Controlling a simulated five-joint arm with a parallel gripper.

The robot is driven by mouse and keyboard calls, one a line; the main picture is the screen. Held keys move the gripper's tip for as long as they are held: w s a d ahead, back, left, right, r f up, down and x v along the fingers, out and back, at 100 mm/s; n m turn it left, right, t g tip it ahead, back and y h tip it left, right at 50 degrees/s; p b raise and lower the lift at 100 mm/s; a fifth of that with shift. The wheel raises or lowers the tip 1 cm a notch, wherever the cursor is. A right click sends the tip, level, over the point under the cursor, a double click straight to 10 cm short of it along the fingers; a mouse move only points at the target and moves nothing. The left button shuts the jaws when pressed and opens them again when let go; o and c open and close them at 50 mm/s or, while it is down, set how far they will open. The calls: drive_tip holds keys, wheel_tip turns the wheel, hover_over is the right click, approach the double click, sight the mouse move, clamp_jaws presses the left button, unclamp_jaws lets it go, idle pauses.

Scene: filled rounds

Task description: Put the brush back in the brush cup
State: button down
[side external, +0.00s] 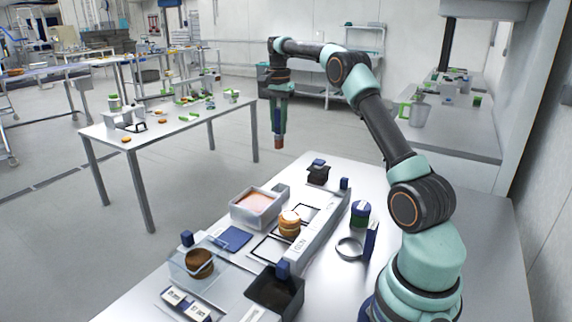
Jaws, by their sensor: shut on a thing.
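My gripper (279,128) points straight down, high beyond the far end of the near table. It is shut on the brush (279,143), whose reddish-brown lower end shows below the fingers. The rest of the brush is hidden by the fingers. A small dark container (318,176) with a blue piece at its top stands at the table's far end, below and to the right of my gripper in the picture. It may be the brush cup, but I cannot tell for sure. The brush is apart from it.
The near table holds a clear tray with pinkish filling (257,207), stacked brown rounds (289,224), a clear box over a dark round (199,263), a dark bin (275,292), a blue-lidded jar (360,213) and a ring (349,249). Another table (185,125) stands behind.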

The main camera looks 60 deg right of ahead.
wheel_tip(320, 180, down, 18)
drive_tip(key=shift+r, duration=0.25)
drive_tip(key=shift+f, duration=0.1)
drive_tip(key=c, duration=0.7)
unclamp_jaws()
